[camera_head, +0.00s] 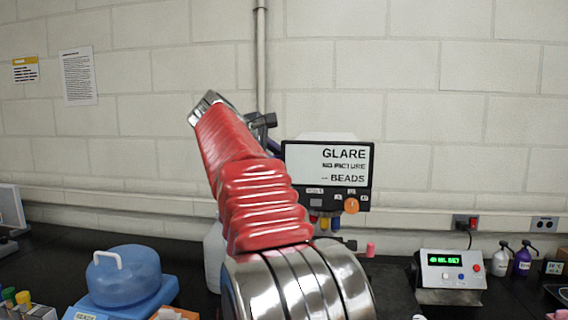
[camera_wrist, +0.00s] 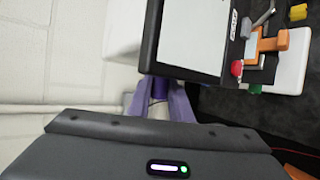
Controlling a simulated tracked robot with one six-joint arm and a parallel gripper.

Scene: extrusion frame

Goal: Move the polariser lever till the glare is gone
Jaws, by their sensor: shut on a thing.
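In the wrist view the unit's pale screen (camera_wrist: 190,35) is turned sideways, with no readable text. My gripper (camera_wrist: 162,98) shows there as pale purple fingers beside the unit's edge, shut around a small darker purple piece (camera_wrist: 160,86). This piece seems to be the polariser lever; most of it is hidden between the fingers. In the head view my red-sleeved arm covers much of the unit's left side, and only a bit of purple shows there.
An orange knob (camera_head: 351,205) and coloured knobs sit under the screen; an orange handle (camera_wrist: 268,44) shows in the wrist view.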

